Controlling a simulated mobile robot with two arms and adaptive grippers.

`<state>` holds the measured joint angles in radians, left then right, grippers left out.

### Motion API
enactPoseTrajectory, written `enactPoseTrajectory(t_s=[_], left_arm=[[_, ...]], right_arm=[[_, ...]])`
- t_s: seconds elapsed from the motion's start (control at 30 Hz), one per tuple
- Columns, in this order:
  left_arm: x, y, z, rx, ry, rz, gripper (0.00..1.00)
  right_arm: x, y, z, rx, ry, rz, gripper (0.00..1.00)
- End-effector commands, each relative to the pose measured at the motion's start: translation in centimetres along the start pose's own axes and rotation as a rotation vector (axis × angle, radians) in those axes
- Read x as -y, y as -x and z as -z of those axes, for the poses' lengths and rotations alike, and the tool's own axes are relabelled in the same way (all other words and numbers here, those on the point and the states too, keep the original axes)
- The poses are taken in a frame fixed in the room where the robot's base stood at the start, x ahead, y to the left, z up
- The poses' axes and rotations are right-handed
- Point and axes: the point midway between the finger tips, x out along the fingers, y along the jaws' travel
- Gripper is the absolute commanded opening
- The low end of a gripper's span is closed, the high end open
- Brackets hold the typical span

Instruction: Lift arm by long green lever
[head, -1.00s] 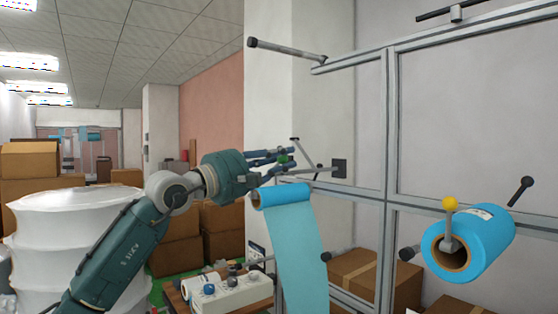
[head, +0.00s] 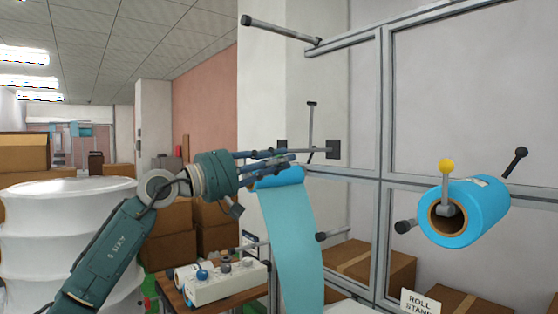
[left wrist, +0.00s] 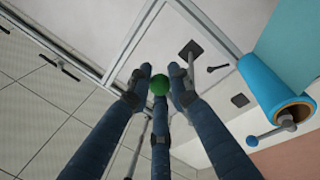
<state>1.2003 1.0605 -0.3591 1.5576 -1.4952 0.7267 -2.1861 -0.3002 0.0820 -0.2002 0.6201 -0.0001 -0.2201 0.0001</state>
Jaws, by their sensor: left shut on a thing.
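My left gripper (head: 284,160) reaches in from the left beside the wall frame. In the left wrist view its fingers (left wrist: 160,77) are closed around the green ball (left wrist: 158,84) of the lever. The ball is hidden behind the fingers in the head view. Much of the lever's rod is hidden by my fingers. My right gripper is out of view.
A blue roll (head: 280,178) with a hanging sheet lies just below the gripper. Another blue roll (head: 465,212) with a yellow-knobbed lever (head: 446,185) is at right. A white control box (head: 226,282) stands on a small table below. Cardboard boxes (head: 370,265) stand behind the frame.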

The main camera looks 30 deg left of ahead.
Motion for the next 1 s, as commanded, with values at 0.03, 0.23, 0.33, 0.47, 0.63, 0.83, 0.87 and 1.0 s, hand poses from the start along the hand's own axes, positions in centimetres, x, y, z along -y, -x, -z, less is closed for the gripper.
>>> enactPoseTrajectory(t_s=[0.03, 0.23, 0.33, 0.47, 0.63, 0.83, 0.87, 1.0], left_arm=[[0.01, 0.15, 0.18, -0.002, -0.027, -0.006, 0.0], [0.3, 0.26, 0.07, 0.011, -0.108, -0.005, 0.0], [0.38, 0.29, 0.04, 0.015, -0.131, -0.004, 0.0], [0.42, 0.31, 0.04, 0.017, -0.148, -0.004, 0.0], [0.43, 0.32, 0.06, 0.018, -0.153, -0.003, 0.0], [0.43, 0.32, 0.08, 0.017, -0.152, -0.003, 0.0], [0.43, 0.32, 0.08, 0.017, -0.152, -0.003, 0.0], [0.5, 0.29, 0.01, 0.019, -0.151, -0.002, 0.36]], right_arm=[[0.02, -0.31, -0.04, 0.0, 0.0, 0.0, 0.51], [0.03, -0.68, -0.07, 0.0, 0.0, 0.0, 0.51], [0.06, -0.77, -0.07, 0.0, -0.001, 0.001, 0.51], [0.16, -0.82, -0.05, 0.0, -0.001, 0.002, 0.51], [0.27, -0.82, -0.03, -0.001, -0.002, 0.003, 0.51], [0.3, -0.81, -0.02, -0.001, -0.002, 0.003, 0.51], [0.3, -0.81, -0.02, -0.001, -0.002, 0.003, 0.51], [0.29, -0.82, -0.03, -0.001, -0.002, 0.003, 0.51]])
